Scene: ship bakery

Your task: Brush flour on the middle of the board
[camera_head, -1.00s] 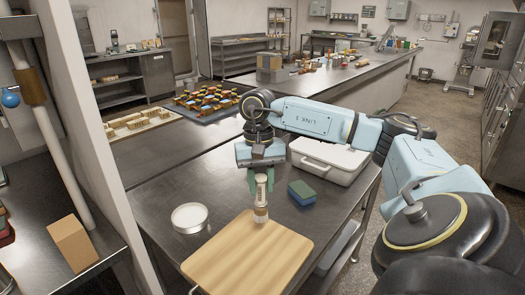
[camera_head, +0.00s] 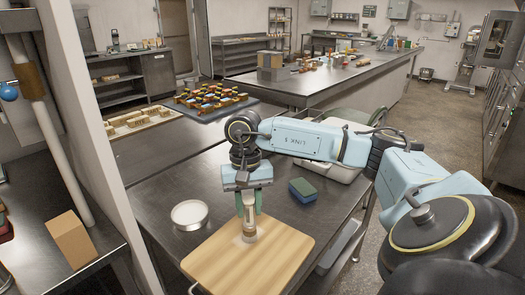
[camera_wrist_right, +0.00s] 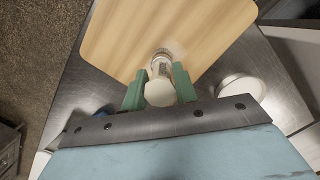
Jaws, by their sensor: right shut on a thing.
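The wooden board (camera_head: 250,268) lies on the metal table at the lower middle of the head view. It also fills the upper part of the right wrist view (camera_wrist_right: 135,35). My right gripper (camera_head: 249,209) is shut on a pale-handled brush (camera_head: 249,227), held upright with its bristle end down at the far part of the board. In the right wrist view the brush (camera_wrist_right: 159,90) sits between the green fingers (camera_wrist_right: 158,88). Whether the bristles touch the board is hard to tell. A round white dish (camera_head: 189,214), perhaps of flour, stands left of the board. My left gripper is out of view.
A green and blue sponge (camera_head: 302,190) lies right of the brush. A white lidded box (camera_head: 335,165) stands behind it, partly hidden by my right arm. A tray of small colourful items (camera_head: 210,100) is farther back. A wall post borders the table at left.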

